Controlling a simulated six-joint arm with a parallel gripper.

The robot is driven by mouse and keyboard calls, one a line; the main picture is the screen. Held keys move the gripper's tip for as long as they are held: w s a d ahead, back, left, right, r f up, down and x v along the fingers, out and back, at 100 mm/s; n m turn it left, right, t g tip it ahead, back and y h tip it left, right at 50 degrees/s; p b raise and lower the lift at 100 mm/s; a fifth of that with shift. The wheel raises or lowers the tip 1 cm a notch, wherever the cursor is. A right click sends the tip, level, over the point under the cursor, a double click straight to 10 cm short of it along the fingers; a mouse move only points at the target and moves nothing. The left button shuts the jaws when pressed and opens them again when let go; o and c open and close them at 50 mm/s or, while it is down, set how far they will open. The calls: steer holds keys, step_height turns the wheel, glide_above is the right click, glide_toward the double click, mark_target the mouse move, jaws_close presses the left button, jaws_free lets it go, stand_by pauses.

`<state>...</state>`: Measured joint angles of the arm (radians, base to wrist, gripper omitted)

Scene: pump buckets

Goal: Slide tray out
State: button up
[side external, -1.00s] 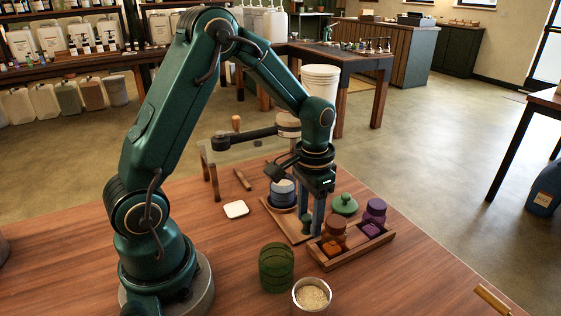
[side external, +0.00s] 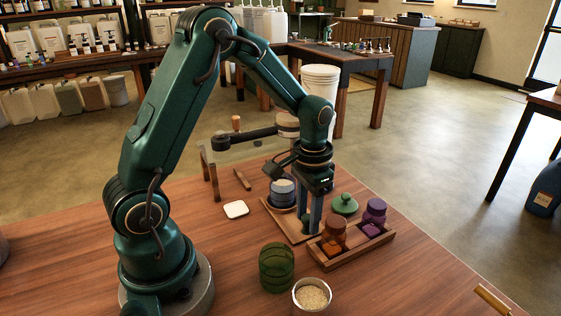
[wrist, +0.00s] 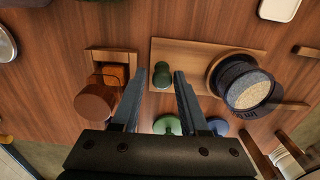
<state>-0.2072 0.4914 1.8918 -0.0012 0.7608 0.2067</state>
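The wooden tray (side external: 281,222) lies on the table under my gripper (side external: 311,230). In the wrist view the tray (wrist: 195,55) shows a dark green upright knob (wrist: 161,76) near its left end. My gripper (wrist: 161,75) is open, with one finger on each side of the knob. Gaps show between the knob and both fingers. The fingers mostly hide the knob in the side view.
A wooden rack (side external: 350,250) with brown and purple jars stands close on the right. A green lid (side external: 344,204) lies behind it. A white square (side external: 236,209) lies left of the tray.

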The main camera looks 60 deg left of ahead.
steer(key=shift+r, duration=3.5)
steer(key=shift+r, duration=0.15)
steer(key=s+d+r+t, duration=0.2)
steer(key=s+r, duration=0.1)
steer(key=s, duration=0.3)
steer(key=s+d+r+t, duration=0.2)
steer(key=s+d+t, duration=0.1)
steer(key=s, duration=0.3)
steer(key=shift+d+r+t, duration=0.3)
steer(key=shift+d+r, duration=0.05)
steer(key=shift+r, duration=0.05)
